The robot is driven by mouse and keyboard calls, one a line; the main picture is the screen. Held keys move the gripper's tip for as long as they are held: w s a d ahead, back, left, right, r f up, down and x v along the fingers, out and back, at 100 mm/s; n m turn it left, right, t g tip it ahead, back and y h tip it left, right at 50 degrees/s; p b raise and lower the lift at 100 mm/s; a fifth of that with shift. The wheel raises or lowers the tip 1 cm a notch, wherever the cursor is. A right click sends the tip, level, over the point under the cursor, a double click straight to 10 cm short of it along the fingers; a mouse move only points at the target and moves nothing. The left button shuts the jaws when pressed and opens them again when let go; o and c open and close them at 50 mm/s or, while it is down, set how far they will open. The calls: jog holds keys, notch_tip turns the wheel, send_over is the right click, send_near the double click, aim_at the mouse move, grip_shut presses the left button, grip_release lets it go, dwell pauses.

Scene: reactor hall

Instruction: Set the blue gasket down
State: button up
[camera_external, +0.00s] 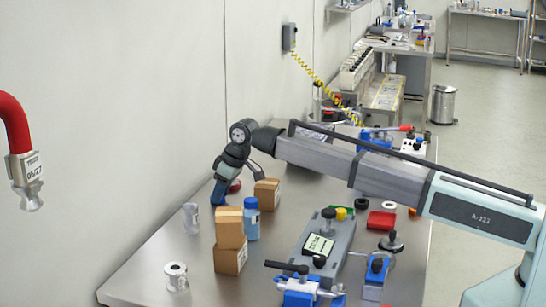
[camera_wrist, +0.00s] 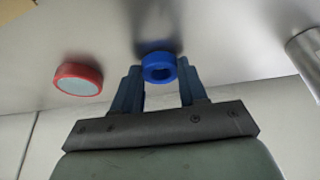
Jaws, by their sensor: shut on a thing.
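The blue gasket (camera_wrist: 159,66) is a small ring between the fingertips of my gripper (camera_wrist: 159,76) in the wrist view. The fingers are shut on it, one on each side. It is close to the grey metal table (camera_wrist: 225,50), with a dark shadow beside it; I cannot tell whether it touches the top. In the external view my gripper (camera_external: 221,190) points down over the far left part of the table (camera_external: 160,250). The gasket cannot be told apart from the blue fingers there.
A red-rimmed round part (camera_wrist: 78,79) lies left of the gasket in the wrist view. A metal cylinder (camera_wrist: 305,60) is at the right. In the external view, cardboard boxes (camera_external: 229,228), a blue bottle (camera_external: 252,220) and a clear jar (camera_external: 190,218) stand near my gripper. The wall is close on the left.

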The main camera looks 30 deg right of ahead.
jog(key=shift+f, duration=0.1)
jog(key=o, duration=1)
jog(key=v, duration=1.2)
jog(key=shift+w, duration=0.1)
